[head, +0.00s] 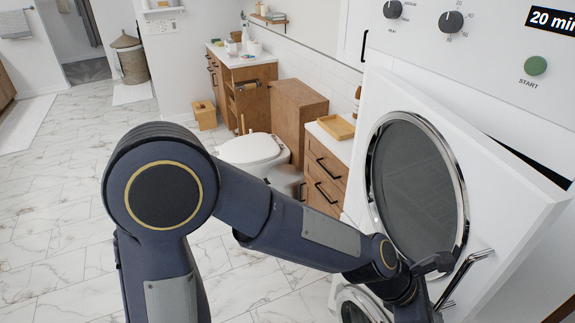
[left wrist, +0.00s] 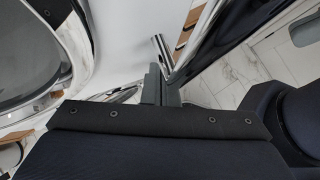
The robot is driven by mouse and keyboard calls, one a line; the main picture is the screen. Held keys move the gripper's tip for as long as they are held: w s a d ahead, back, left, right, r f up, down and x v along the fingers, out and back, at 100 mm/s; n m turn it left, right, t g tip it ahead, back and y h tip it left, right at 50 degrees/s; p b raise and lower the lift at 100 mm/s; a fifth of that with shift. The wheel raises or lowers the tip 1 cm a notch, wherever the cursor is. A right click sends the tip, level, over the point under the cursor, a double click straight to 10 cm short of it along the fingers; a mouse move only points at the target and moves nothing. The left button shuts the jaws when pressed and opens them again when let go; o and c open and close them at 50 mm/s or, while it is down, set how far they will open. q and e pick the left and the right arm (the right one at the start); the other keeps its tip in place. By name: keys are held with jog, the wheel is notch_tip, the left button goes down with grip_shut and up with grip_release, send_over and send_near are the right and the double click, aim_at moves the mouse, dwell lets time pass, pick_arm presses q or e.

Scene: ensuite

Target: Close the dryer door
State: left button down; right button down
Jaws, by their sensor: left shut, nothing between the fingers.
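The dryer door (head: 510,205) stands open in the head view, a white square panel swung out from the dryer (head: 480,55). It has a round dark window (head: 412,180) in a chrome ring and a chrome bar handle (head: 468,272) at its lower right. My left arm reaches across from the lower left to the door's lower part. My left gripper shows in the left wrist view (left wrist: 155,85), its fingers shut and empty. Its tips are close to a chrome bar (left wrist: 163,50); whether they touch is unclear. My right gripper is out of view.
A dark gap (head: 535,162) shows between door and dryer. A second round chrome-rimmed door (head: 358,307) is below. A wooden drawer cabinet (head: 325,172), a toilet (head: 252,150) and a wooden vanity (head: 240,85) stand behind my arm. The marble floor (head: 50,210) at left is clear.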

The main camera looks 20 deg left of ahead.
pick_arm(q)
jog(key=w+d+n+t, duration=0.2)
jog(key=w+d, duration=0.4)
jog(key=d, duration=0.1)
jog(key=shift+w+d+r+n+y, duration=0.15)
jog(key=shift+d+r+n+y, duration=0.1)
jog(key=shift+d+n+y, duration=0.15)
